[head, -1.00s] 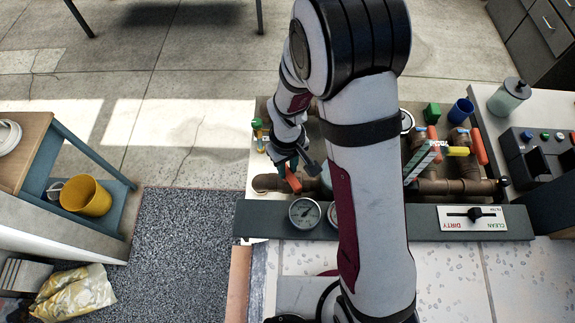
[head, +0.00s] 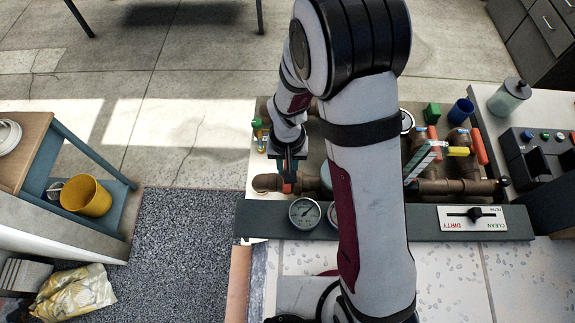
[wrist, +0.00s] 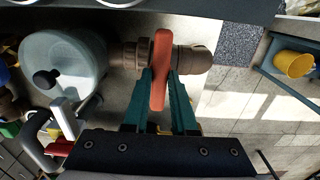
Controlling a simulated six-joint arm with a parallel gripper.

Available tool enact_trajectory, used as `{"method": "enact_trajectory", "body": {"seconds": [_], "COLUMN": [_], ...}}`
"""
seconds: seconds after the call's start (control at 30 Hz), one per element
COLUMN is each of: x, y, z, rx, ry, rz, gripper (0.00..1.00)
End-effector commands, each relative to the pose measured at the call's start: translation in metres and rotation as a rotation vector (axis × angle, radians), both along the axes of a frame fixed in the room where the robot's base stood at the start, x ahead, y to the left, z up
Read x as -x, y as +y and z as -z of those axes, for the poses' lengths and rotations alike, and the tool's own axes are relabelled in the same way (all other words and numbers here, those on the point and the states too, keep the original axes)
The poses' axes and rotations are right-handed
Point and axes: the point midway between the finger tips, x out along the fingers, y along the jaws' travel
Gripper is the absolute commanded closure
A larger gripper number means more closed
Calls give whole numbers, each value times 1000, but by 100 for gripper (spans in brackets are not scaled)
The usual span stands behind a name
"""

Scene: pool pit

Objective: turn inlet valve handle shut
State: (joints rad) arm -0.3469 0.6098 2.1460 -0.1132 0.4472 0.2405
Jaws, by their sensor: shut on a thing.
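The inlet valve handle (wrist: 160,62) is a flat orange-red lever on a brown pipe at the left end of the pipework. In the wrist view my gripper (wrist: 160,80) has its two teal fingers on either side of the lever, shut on it. In the head view my gripper (head: 288,185) is over the left part of the pipework, pointing toward the near edge. Only a small bit of the orange handle (head: 287,187) shows there, the rest being hidden by the gripper. In the wrist view the lever stands across the pipe's line.
A pale rounded tank (wrist: 62,65) sits beside the valve. A pressure gauge (head: 305,213) is on the grey front rail (head: 380,220). Other valves with orange handles (head: 479,149) and a yellow handle (head: 458,151) are to the right. A yellow bucket (head: 86,196) stands on the left shelf.

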Motion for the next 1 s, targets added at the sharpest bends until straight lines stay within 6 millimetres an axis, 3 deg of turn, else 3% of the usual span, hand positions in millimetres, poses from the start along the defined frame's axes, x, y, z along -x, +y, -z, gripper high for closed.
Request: {"method": "enact_trajectory", "body": {"seconds": [0.43,0.47,0.6,0.87,1.0], "x": [-1,-1,-1,-1,-1], "y": [0,0,0,0,0], "z": [-1,-1,0,0,-12], "rx": [-2,-2,-1,-1,-1], "ry": [-4,-4,-3,-1,-4], "rz": [10,10,9,9,7], "gripper": [100,71,46,45,45]}}
